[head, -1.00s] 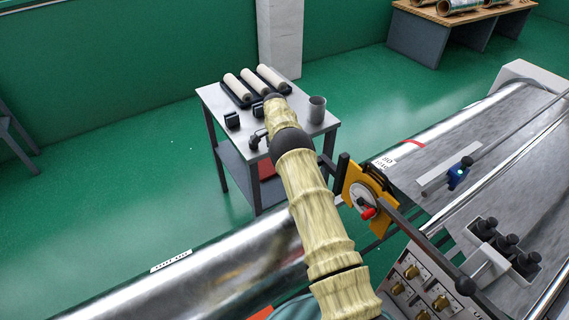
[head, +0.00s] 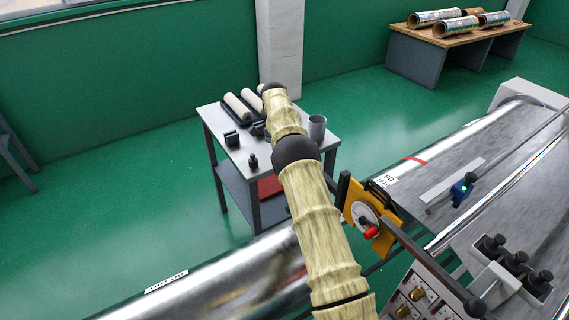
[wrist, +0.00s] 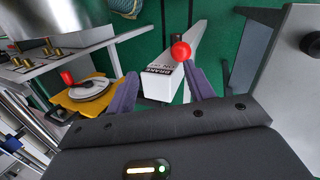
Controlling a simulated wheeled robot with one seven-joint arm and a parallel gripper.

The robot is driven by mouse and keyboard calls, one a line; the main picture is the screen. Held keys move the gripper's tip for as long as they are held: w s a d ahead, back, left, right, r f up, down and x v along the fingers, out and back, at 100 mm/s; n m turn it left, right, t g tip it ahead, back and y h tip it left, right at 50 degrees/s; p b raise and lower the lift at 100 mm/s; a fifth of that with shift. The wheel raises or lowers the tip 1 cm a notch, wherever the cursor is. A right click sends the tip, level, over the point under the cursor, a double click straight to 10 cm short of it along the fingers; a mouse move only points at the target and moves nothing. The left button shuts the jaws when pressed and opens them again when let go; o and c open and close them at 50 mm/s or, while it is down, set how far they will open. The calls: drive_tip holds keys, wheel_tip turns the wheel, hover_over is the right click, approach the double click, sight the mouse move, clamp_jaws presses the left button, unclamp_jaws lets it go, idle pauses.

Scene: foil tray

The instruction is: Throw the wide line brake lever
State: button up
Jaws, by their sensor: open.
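In the wrist view a red ball knob (wrist: 180,51) tops a thin lever, in front of a white box-shaped post (wrist: 162,82) printed "BRAKE" with smaller blurred text. My gripper (wrist: 162,72) is open, its two purple fingers spread. The knob appears near the tip of the right finger, inside the gap as seen from here; I cannot tell how far beyond the fingertips it is. Nothing is held. In the head view my arm hides the gripper and the brake post.
A yellow plate with a round dial and red handle (head: 366,216) stands right of my arm; it also shows in the wrist view (wrist: 85,95). A grey cart (head: 213,118) carries rolls and a cup. A long metal roller (head: 200,287) and machine bed lie in front.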

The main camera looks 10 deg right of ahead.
drive_tip(key=shift+c, duration=0.4)
drive_tip(key=shift+d, duration=0.1)
drive_tip(key=c, duration=0.4)
drive_tip(key=shift+d, duration=0.3)
drive_tip(key=c, duration=0.3)
drive_tip(key=d+p, duration=0.1)
drive_tip(key=d, duration=0.1)
drive_tip(key=s+d+m+t+p, duration=0.1)
drive_tip(key=d, duration=0.1)
drive_tip(key=s+d+t+y+p, duration=0.1)
drive_tip(key=d+p, duration=0.1)
drive_tip(key=d, duration=0.1)
drive_tip(key=shift+s+m, duration=0.15)
drive_tip(key=shift+m, duration=0.25)
clamp_jaws()
drive_tip(key=shift+s+d+r+t+p, duration=0.25)
drive_tip(key=shift+s+r+t+p, duration=0.1)
drive_tip(key=shift+s+t+p, duration=0.3)
drive_tip(key=s+a+r+n+t+y+p, duration=0.1)
drive_tip(key=s+a+r+t+p, duration=0.2)
drive_tip(key=s+r, duration=0.1)
drive_tip(key=shift+s+a, duration=0.4)
drive_tip(key=shift+s, duration=0.05)
